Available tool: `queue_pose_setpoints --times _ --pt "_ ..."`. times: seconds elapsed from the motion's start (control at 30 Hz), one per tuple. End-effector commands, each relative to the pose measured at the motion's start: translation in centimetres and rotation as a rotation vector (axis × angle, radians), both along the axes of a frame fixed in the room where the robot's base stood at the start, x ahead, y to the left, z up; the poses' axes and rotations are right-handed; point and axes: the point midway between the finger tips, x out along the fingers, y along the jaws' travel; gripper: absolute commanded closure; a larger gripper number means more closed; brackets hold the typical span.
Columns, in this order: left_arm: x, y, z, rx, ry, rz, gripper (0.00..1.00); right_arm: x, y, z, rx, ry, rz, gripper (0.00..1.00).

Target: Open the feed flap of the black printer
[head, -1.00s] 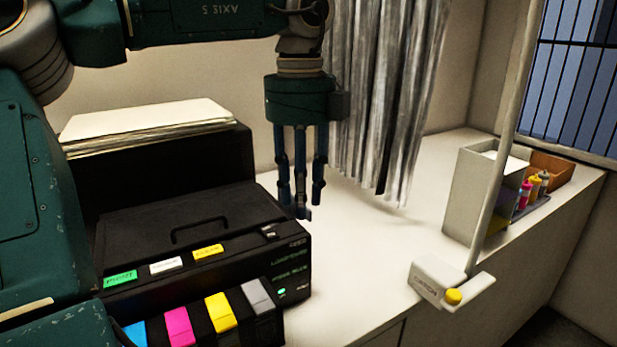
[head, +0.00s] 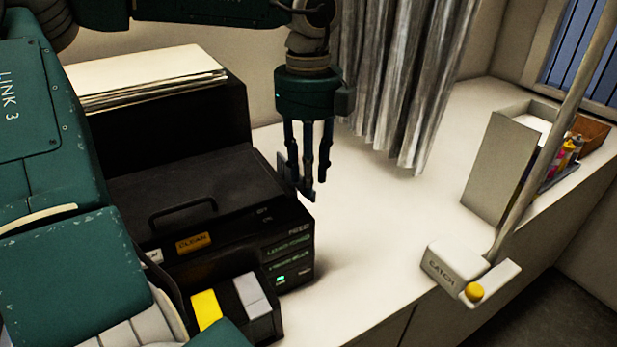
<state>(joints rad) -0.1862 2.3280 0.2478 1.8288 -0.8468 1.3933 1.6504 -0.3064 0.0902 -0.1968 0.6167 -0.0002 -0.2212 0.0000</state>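The black printer (head: 292,252) stands on the pale counter at the left. Its dark flat top flap (head: 230,182) lies down and has a raised bar handle (head: 183,208). My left gripper (head: 306,190) hangs with its fingers pointing down by the printer's right rear corner. Its fingers are apart with nothing between them; whether a fingertip touches the printer edge I cannot tell. My arm links hide the printer's left front. My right gripper is not in view.
A paper stack (head: 150,75) lies on the black block behind the printer. Ink cartridges (head: 251,295) sit in front. A grey curtain (head: 400,90) hangs behind my gripper. A white CATCH box (head: 462,268) and pole stand at right. The middle of the counter (head: 370,215) is clear.

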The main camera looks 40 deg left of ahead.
Motion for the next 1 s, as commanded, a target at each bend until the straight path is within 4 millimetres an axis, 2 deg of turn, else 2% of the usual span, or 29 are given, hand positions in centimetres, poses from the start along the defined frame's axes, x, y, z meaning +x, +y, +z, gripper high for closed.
queue_pose_setpoints --times 0.2,0.33,0.53,0.7,1.0 --pt "0.0 0.0 -2.2 0.000 0.002 0.000 0.68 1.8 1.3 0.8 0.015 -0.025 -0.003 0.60" --pt "0.0 0.0 -2.6 0.001 0.000 0.000 0.68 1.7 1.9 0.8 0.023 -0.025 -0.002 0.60" --pt "0.0 0.0 -2.6 0.001 0.000 0.000 0.68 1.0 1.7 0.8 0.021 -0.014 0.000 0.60" --pt "0.0 0.0 -2.6 0.001 0.000 0.000 1.00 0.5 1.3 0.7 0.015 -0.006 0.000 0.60" --pt "0.1 0.2 -2.6 -0.001 -0.002 0.001 1.00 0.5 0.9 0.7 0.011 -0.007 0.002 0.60"
